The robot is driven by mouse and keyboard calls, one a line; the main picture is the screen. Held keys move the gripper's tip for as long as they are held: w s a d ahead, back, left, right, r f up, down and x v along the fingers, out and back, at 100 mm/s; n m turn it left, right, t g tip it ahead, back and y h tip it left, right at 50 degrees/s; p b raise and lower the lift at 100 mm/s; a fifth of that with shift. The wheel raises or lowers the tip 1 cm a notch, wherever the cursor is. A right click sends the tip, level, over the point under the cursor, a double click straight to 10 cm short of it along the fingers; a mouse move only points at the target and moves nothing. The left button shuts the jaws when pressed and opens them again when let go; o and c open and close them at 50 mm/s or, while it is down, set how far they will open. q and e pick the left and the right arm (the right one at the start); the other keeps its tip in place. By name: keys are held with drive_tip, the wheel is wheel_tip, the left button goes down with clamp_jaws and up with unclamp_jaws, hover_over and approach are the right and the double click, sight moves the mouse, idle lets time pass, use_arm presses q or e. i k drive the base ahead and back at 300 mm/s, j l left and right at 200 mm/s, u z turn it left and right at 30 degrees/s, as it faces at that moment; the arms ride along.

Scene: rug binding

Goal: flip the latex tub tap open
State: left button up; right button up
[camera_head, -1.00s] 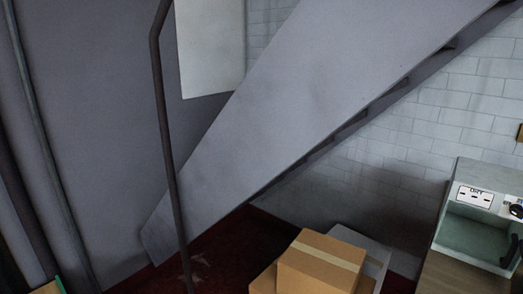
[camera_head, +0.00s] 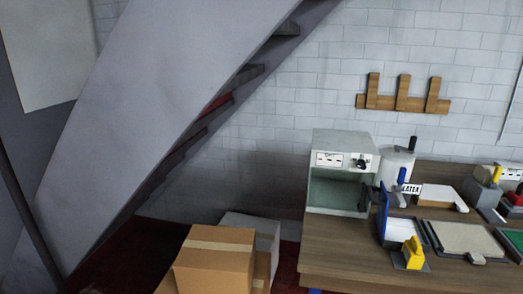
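A pale cylindrical tub (camera_head: 396,166) stands at the back of the wooden workbench, right of a grey-green box-shaped unit. A black handle rises at the tub's top. Neither of my grippers is in view.
The box-shaped unit (camera_head: 340,172) with an open front stands at the bench's left end. A blue plate with a yellow block (camera_head: 413,253), a framed grey mat (camera_head: 466,239) and other tools crowd the bench (camera_head: 345,255). Cardboard boxes (camera_head: 215,262) stand left on the floor, beside a staircase (camera_head: 150,110).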

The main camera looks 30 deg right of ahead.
sight(403, 171)
drive_tip(key=z, duration=1.25)
drive_tip(key=l+u, duration=0.25)
drive_tip(key=l, duration=0.85)
drive_tip(key=l+u, duration=0.25)
drive_tip(key=l, duration=0.85)
drive_tip(key=k, duration=0.05)
